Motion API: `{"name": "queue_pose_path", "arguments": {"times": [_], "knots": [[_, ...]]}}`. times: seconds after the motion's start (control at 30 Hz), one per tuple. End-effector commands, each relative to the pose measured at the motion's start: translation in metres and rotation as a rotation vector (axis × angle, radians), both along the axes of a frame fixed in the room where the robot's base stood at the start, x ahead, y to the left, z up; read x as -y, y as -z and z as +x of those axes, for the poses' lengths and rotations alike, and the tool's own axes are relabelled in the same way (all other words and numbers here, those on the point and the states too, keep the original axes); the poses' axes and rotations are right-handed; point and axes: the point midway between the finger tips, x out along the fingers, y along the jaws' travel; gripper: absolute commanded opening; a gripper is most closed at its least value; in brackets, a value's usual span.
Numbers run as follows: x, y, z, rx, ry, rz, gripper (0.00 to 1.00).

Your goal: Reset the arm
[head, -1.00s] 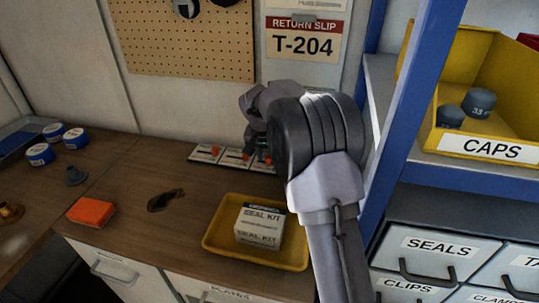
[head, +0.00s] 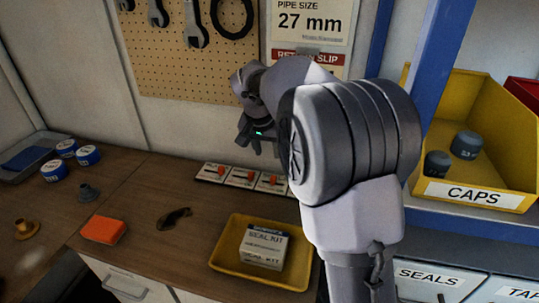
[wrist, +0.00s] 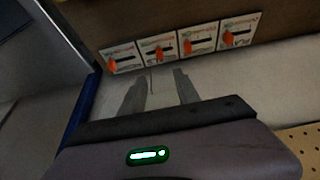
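My arm reaches up and over the counter. My gripper (head: 262,146) hangs in front of the wall, above the row of orange-levered switch plates (head: 240,178) at the back of the counter. In the wrist view my gripper (wrist: 160,84) has two fingers apart with nothing between them. The switch plates (wrist: 180,45) show beyond the fingertips, apart from them. Part of the row is hidden behind my arm in the head view.
A yellow tray (head: 226,277) holds a seal kit box (head: 264,245). An orange block (head: 103,230), a dark patch (head: 174,218) and blue-white tins (head: 88,155) are left. A blue shelf post (head: 412,50) and yellow caps bin (head: 520,165) stand close right of my arm.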

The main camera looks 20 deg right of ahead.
Motion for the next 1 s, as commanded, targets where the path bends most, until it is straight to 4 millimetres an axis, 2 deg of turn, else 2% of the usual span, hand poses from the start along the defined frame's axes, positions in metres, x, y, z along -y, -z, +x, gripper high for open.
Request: {"name": "queue_pose_path", "arguments": {"times": [0.1, 0.47, 0.57, 0.67, 0.73, 0.8, 0.9, 1.0], "knots": [[-0.002, -0.007, -0.003, -0.001, -0.001, 0.000, 0.38], [-0.002, -0.007, -0.003, -0.001, 0.000, 0.000, 0.38], [-0.006, -0.017, -0.014, 0.006, -0.009, 0.009, 0.38], [-0.022, -0.049, -0.065, 0.030, -0.049, 0.057, 0.38], [-0.040, -0.070, -0.123, 0.054, -0.094, 0.107, 0.38], [-0.058, -0.078, -0.183, 0.082, -0.142, 0.157, 0.38], [-0.080, -0.072, -0.258, 0.124, -0.203, 0.217, 0.38], [-0.095, -0.055, -0.310, 0.159, -0.248, 0.260, 0.38]]}}
